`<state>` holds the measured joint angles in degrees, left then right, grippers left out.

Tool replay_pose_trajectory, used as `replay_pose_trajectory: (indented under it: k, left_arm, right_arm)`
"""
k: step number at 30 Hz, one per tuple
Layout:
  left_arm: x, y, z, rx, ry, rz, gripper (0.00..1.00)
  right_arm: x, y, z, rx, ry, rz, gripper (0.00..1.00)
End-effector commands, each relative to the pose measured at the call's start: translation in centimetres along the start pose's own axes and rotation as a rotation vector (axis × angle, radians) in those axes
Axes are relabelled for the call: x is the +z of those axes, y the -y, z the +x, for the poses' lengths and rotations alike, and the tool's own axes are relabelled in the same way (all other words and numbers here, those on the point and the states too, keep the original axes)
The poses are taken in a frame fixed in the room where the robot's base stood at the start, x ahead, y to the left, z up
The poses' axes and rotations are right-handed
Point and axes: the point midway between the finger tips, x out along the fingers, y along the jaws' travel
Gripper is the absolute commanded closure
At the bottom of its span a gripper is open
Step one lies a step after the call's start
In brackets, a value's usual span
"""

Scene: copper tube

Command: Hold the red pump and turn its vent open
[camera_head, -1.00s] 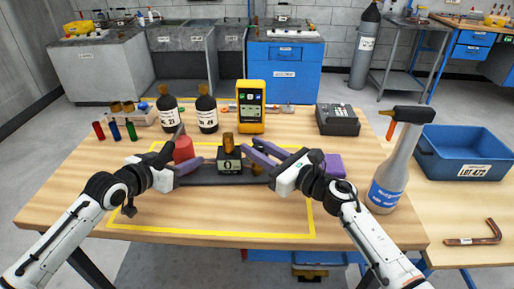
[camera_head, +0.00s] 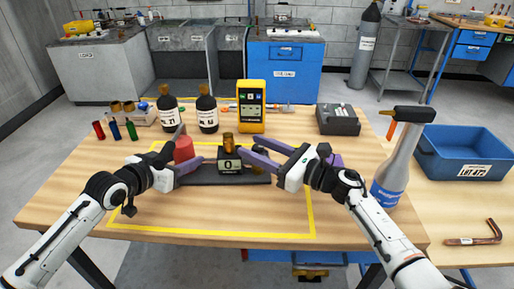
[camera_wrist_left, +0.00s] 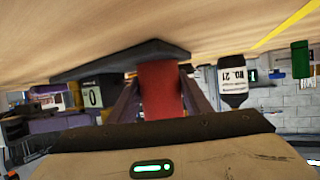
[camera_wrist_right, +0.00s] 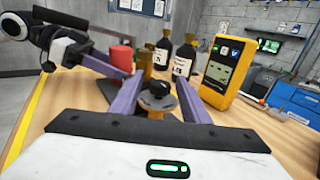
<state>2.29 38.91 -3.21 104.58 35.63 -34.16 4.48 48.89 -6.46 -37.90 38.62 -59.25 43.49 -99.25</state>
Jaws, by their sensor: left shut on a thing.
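The red pump (camera_head: 184,150) is a red cylinder at the left end of a dark base on the table, beside a black box marked 0 (camera_head: 229,160) with a brass cylinder on top. My left gripper (camera_head: 178,165) is shut on the red body; in the left wrist view its fingers lie along both sides of the red part (camera_wrist_left: 160,88). The vent seems to be the brass disc with a black knob (camera_wrist_right: 157,97) in the right wrist view. My right gripper (camera_head: 256,150) is open, with one finger on either side of the knob; whether they touch it is unclear.
Two dark bottles (camera_head: 207,112) and a yellow meter (camera_head: 251,106) stand behind the pump. The front table area is clear.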

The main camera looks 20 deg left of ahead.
Motion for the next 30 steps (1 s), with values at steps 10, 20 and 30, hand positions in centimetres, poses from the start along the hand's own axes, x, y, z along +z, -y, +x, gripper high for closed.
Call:
replay_pose_trajectory:
  k: [10,20,30]
  left_arm:
    - [-0.2,-0.1,0.0,0.001,-0.004,0.001,1.00]
    - [-0.1,-0.1,0.0,0.001,-0.004,0.001,1.00]
    - [-0.2,-0.1,0.0,0.001,-0.004,0.001,1.00]
  right_arm:
    - [-0.1,0.2,-1.9,-0.003,-0.001,-0.002,0.58]
    - [-0.2,0.1,-8.2,-0.003,-0.003,-0.001,0.58]
    - [-0.1,0.0,-11.9,0.001,-0.001,0.001,0.58]
